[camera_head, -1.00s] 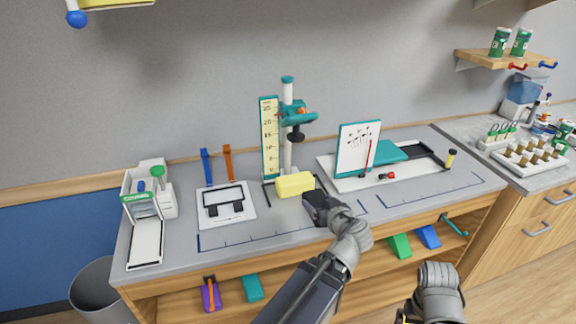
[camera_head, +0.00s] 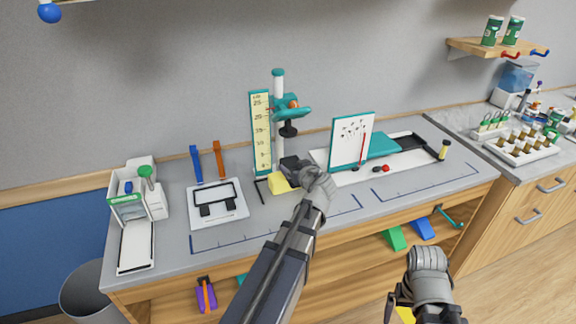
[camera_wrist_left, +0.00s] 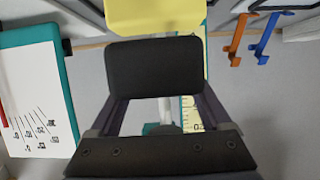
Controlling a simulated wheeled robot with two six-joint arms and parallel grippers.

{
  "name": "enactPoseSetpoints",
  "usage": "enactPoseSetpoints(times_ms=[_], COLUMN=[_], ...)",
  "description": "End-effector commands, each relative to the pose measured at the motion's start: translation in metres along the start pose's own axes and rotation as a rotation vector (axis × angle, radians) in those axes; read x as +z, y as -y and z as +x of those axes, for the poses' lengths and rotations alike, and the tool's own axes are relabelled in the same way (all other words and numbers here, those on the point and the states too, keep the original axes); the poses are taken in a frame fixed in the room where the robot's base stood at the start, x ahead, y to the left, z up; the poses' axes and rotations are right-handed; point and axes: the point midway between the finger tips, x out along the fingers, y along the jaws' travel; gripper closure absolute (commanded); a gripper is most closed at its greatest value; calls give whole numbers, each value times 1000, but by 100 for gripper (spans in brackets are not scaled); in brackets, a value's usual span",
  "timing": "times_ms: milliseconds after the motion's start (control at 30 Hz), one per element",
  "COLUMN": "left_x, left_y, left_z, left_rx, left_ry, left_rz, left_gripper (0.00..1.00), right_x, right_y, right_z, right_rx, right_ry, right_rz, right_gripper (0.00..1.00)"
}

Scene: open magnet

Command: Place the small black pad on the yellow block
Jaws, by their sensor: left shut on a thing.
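The yellow block (camera_head: 279,184) sits on the bench at the foot of the teal stand, partly hidden behind my left gripper (camera_head: 293,171). It also shows at the top edge of the left wrist view (camera_wrist_left: 155,14). My left gripper is shut on the small black pad (camera_wrist_left: 154,68), a dark rounded rectangle between its fingers. In the wrist view the pad overlaps the near edge of the block; I cannot tell whether they touch. My right gripper (camera_head: 397,308) is low at the bottom of the head view, mostly cut off, its jaws unclear.
The teal stand (camera_head: 279,125) and yellow ruler board (camera_head: 261,133) rise right behind the block. A white board with a drawing (camera_head: 352,140) stands to the right. A white tray with a black frame (camera_head: 217,205) lies to the left. The bench front is clear.

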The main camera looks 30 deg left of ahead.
Motion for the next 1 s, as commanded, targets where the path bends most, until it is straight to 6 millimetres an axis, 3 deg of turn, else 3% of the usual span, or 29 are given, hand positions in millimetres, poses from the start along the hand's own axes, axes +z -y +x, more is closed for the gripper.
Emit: enactPoseSetpoints(times_ms=[33, 200, 533, 667, 900, 1000], left_x=[-6, -16, -19, -24, 9, 12], left_y=[-1, -1, 0, 0, 0, 0], left_z=[14, 38, 46, 57, 69, 70], left_rx=[-3, -1, 0, -2, 0, 0], left_ry=[0, -1, 0, 0, 0, 0], left_rz=[-2, -1, 1, 0, 0, 1], left_gripper=[72, 72, 72, 72, 72, 72], right_x=[0, 0, 0, 0, -2, -2], right_y=[0, 0, 0, 0, 3, 4], right_z=[0, 0, 0, 0, 35, 37], right_rx=[0, 0, 0, 0, 0, 0], right_ry=[0, 0, 0, 0, 0, 0], right_rz=[0, 0, 0, 0, 0, 0], right_gripper=[0, 0, 0, 0, 0, 0])
